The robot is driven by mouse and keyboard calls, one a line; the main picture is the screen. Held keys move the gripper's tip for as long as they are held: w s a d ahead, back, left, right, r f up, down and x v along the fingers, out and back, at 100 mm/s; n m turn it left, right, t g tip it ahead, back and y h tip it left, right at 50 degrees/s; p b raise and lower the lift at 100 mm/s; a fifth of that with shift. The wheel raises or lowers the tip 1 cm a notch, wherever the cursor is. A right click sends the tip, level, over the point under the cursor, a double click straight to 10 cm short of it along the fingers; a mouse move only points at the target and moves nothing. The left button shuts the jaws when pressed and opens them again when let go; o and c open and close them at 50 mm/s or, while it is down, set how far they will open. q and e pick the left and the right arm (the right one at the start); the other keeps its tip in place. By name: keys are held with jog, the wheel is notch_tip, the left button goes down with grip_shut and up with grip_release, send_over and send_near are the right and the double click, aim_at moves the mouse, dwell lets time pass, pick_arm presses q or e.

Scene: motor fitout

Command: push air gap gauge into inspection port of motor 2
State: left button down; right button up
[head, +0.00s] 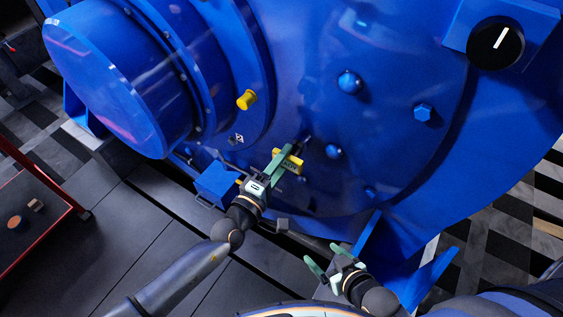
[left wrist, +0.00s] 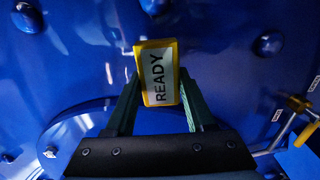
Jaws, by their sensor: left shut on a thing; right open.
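The air gap gauge (head: 292,163) is a small yellow block with a pale face. In the left wrist view the gauge (left wrist: 157,72) shows a label reading READY. My left gripper (head: 285,157) is shut on it, with a green finger on either side, close in front of the blue motor end face (head: 390,145). It also shows in the left wrist view (left wrist: 160,98). A small dark spot shows on the motor face just beyond the gauge; I cannot tell whether it is the inspection port or whether they touch. My right gripper (head: 327,258) is open and empty, low in front of the motor.
Blue bolt heads (head: 349,82) stick out of the motor face near the gauge. A yellow knob (head: 247,99) sits to the left, and a blue box (head: 216,184) is below it. A black dial (head: 495,42) is at upper right. A red-edged cart (head: 38,215) stands at far left.

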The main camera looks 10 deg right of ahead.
pick_arm(q)
jog(key=shift+w+d, duration=0.4)
jog(key=shift+c, duration=0.9)
grip_release()
jog(key=v, duration=1.2)
jog(key=shift+s+a, duration=0.15)
jog(key=shift+a, duration=0.05)
jog(key=shift+r, duration=0.1)
